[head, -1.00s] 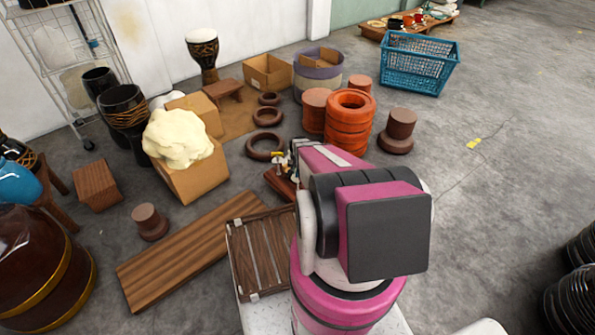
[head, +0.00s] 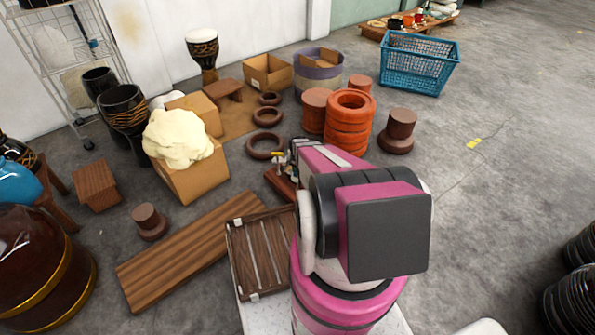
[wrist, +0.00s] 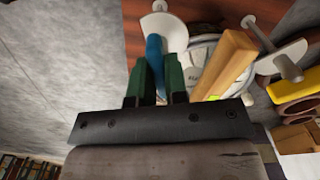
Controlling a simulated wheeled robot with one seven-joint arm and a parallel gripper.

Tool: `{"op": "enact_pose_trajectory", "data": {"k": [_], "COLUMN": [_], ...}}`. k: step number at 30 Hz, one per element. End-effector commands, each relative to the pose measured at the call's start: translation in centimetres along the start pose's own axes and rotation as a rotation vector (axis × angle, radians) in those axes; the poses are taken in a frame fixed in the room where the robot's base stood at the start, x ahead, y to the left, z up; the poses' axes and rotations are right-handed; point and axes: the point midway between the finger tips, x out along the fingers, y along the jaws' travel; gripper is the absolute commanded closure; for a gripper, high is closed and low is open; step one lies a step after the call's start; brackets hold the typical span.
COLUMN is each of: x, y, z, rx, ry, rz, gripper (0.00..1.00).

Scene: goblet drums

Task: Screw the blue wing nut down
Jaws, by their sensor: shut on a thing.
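In the wrist view, the blue wing nut (wrist: 154,48) is between the two green fingertips of my gripper (wrist: 157,75), which is shut on it. The nut is by a pale round disc (wrist: 158,22) on a red-brown board (wrist: 135,45); its threads and seating are hidden. A yellow bar-like piece (wrist: 230,60) lies close to the right of the fingers. In the head view, my arm hides most of the work; part of the red-brown board (head: 281,186) and a small yellow piece (head: 278,154) show at its left.
In the wrist view, a grey post with a disc (wrist: 284,64) stands at the right. In the head view, a wooden slatted crate (head: 262,253), orange stacked rings (head: 349,125) and brown rings (head: 266,146) surround my arm. Open floor (head: 500,200) is at the right.

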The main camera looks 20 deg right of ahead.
Motion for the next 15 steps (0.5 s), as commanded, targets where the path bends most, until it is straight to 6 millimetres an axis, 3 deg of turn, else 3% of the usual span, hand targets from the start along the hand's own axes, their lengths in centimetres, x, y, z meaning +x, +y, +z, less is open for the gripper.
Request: {"op": "enact_pose_trajectory", "data": {"k": [15], "x": [-0.03], "y": [0.00], "z": [0.00], "rx": [0.391], "ry": [0.000], "rz": [0.000], "gripper": [1.00]}}
